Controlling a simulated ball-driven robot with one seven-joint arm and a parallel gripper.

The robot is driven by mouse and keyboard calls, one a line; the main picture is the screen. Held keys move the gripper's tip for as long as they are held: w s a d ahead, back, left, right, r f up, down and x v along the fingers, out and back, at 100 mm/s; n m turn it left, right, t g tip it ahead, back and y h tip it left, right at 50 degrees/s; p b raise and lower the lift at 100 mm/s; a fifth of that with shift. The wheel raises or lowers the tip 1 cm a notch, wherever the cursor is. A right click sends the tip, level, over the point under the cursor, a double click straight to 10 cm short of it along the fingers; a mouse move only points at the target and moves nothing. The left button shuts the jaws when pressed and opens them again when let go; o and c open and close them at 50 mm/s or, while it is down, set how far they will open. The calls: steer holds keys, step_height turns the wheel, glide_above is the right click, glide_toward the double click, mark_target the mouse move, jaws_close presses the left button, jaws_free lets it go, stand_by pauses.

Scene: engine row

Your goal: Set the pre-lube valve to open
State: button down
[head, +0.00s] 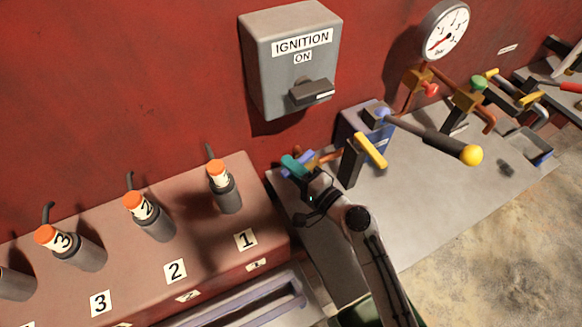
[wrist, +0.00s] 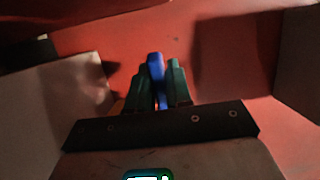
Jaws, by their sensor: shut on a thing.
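My gripper (head: 294,168), with teal fingers, is shut on a blue lever handle (head: 306,156) at the left end of the grey bench, just right of cylinder block 1. In the wrist view the blue handle (wrist: 156,78) stands between my two green fingers (wrist: 157,88), with a finger on each side. Brass or copper piping shows behind my gripper in the head view, but the valve body is mostly hidden. No label naming the pre-lube valve is readable, so its marked open position cannot be told.
A yellow-handled lever (head: 370,151) on a dark post stands close right of my gripper. Further right is a long lever with a yellow knob (head: 471,155). A grey ignition box (head: 262,60) hangs above on the red wall. A pressure gauge (head: 446,29) is at upper right.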

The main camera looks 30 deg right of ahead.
steer(key=shift+s+d+f+n+g+y+b, duration=0.2)
steer(key=shift+s+n+g+y+b, duration=0.25)
steer(key=shift+y+b, duration=0.5)
steer(key=shift+s+d+f+n+g+y+b, duration=0.2)
steer(key=shift+n+y+b, duration=0.45)
steer(key=shift+b, duration=0.5)
steer(key=shift+s+d+r+n+g+y+b, duration=0.1)
steer(key=shift+s+n+g+y+b, duration=0.1)
steer(key=shift+n+g+y+b, duration=0.45)
steer(key=shift+s+d+r+n+g+y+b, duration=0.1)
steer(key=shift+s+d+n+g+y+b, duration=0.2)
steer(key=shift+y, duration=0.45)
steer(key=shift+s+a+r+n+g+y+b, duration=0.1)
steer(key=shift+n+g+y+b, duration=0.45)
steer(key=shift+n+y, duration=0.15)
steer(key=c, duration=1.1)
jaws_free()
steer(key=shift+s+d, duration=0.1)
